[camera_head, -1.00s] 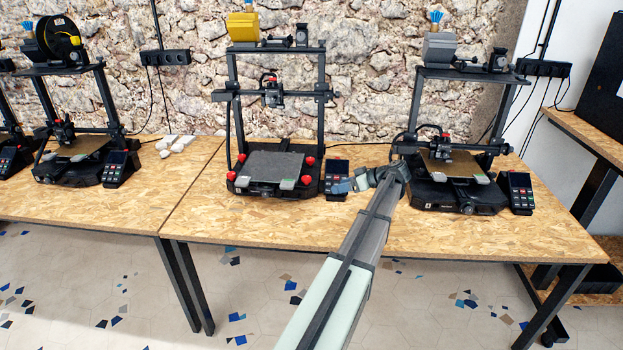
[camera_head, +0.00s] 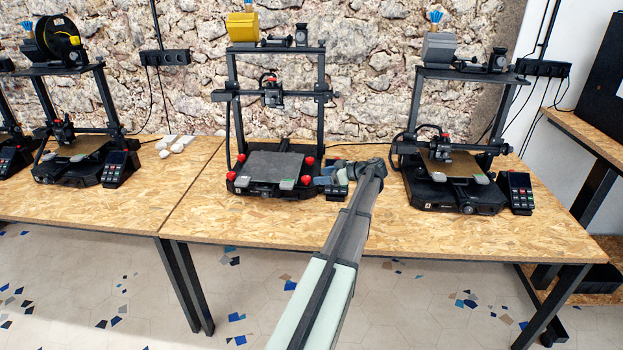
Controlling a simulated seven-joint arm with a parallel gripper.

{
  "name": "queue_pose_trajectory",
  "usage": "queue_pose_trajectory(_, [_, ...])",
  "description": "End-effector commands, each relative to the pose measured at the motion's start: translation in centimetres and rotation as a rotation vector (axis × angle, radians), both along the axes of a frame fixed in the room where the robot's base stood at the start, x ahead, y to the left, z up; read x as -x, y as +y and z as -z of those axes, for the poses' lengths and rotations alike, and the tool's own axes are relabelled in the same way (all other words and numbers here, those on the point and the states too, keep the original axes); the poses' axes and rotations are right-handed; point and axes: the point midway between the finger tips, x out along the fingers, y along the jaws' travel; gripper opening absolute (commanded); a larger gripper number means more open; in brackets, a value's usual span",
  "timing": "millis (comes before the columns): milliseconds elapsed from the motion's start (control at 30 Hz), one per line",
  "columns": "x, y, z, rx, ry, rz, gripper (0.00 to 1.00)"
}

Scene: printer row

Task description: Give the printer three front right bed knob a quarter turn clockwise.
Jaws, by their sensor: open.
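The middle printer (camera_head: 277,190) has a grey bed (camera_head: 274,166) with red knobs at its corners. I take it as printer three; no number is readable. Its front right bed knob (camera_head: 306,180) is red and shows at the bed's front right corner. My gripper (camera_head: 316,180) is open, just right of this knob, with its jaws toward it. Whether a finger touches the knob cannot be told at this size. The knob's exact turn position is too small to read.
The printer's control screen (camera_head: 334,166) is partly hidden behind my gripper. Another printer (camera_head: 457,193) stands to the right, and one (camera_head: 78,168) to the left. The wooden table (camera_head: 235,224) is clear in front of the middle printer.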

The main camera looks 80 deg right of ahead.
Motion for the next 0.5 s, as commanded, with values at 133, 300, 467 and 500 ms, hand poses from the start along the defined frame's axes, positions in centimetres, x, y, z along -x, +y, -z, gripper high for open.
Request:
queue_pose_trajectory(133, [-2.2, -0.8, 1.0, -0.002, -0.001, -0.001, 0.65])
queue_pose_trajectory(300, [-3.9, -1.5, 1.8, -0.001, 0.000, 0.000, 0.65])
queue_pose_trajectory(467, [-4.8, -1.8, 2.1, -0.001, 0.000, 0.000, 0.65])
queue_pose_trajectory(500, [-4.9, -1.8, 2.2, -0.001, 0.000, 0.001, 0.65])
